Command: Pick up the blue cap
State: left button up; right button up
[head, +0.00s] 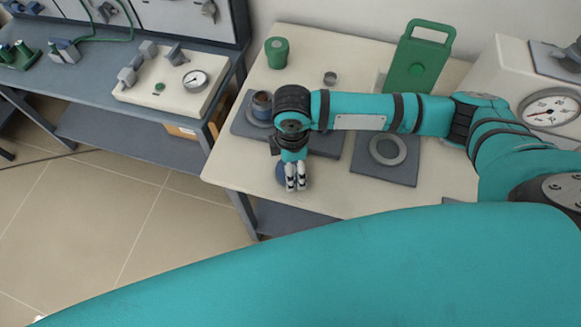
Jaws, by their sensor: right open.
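A dark blue round thing, which looks like the blue cap (265,188), lies on the cream table near its front left edge, partly hidden behind my right gripper. My right gripper (296,185) is open and points down over the right side of the cap. I cannot tell whether its fingers touch the cap. My left gripper is not in view.
A gauge unit (548,108) stands at right.

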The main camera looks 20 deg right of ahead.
jog(key=shift+f, duration=0.4)
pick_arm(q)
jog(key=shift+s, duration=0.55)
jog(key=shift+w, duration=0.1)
pick_arm(e)
jog(key=c, duration=1.1)
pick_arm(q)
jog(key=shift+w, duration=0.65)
pick_arm(e)
jog(key=shift+c, duration=0.2)
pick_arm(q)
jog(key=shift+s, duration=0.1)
pick_arm(e)
jog(key=shift+r, duration=0.2)
